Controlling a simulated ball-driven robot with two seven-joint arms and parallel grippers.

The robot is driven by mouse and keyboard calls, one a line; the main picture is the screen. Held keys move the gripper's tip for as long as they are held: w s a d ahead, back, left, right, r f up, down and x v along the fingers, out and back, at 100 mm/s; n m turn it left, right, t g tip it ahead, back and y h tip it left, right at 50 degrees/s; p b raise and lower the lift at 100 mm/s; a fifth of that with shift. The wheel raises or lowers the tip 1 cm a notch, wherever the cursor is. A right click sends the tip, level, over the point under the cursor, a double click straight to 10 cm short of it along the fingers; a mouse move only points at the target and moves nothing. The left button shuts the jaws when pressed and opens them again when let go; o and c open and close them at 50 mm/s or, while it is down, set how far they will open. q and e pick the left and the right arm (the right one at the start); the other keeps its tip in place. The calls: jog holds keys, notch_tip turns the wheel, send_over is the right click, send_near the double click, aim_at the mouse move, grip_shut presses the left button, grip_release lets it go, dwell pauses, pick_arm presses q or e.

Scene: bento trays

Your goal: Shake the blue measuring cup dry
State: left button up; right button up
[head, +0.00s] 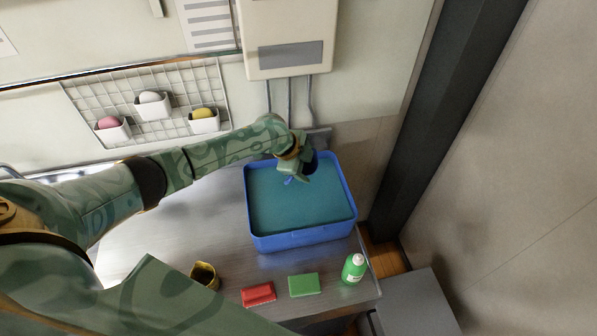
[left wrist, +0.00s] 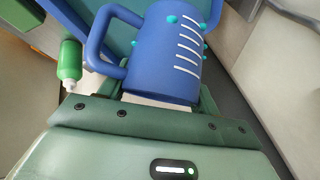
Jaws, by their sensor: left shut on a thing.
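The blue measuring cup (left wrist: 165,50) fills the top of the left wrist view. It has white measuring lines, a handle on the left and several teal drops on its side. My left gripper (head: 302,176) is shut on it, above the far part of the blue basin (head: 301,238). In the head view the gripper and wrist hide most of the cup. The basin holds flat teal water (head: 300,205). My right gripper is not in view.
A red sponge (head: 258,294), a green sponge (head: 304,285), a green bottle (head: 353,269) and a small yellow-and-dark round item (head: 205,274) stand along the counter's front. A wire rack (head: 165,88) hangs on the wall. The counter (head: 215,225) left of the basin is clear.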

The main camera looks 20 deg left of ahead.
aim_at(306, 171)
pick_arm(q)
notch_tip(306, 171, down, 3)
jog(key=shift+r+b, duration=0.1)
jog(key=shift+b, duration=0.65)
notch_tip(306, 171, up, 4)
jog(key=p, duration=0.4)
notch_tip(306, 171, down, 4)
jog(key=b, duration=0.3)
notch_tip(306, 171, up, 4)
jog(key=p, duration=0.3)
notch_tip(306, 171, down, 4)
jog(key=b, duration=0.3)
notch_tip(306, 171, up, 4)
jog(key=p, duration=0.4)
notch_tip(306, 171, down, 4)
jog(key=b, duration=0.3)
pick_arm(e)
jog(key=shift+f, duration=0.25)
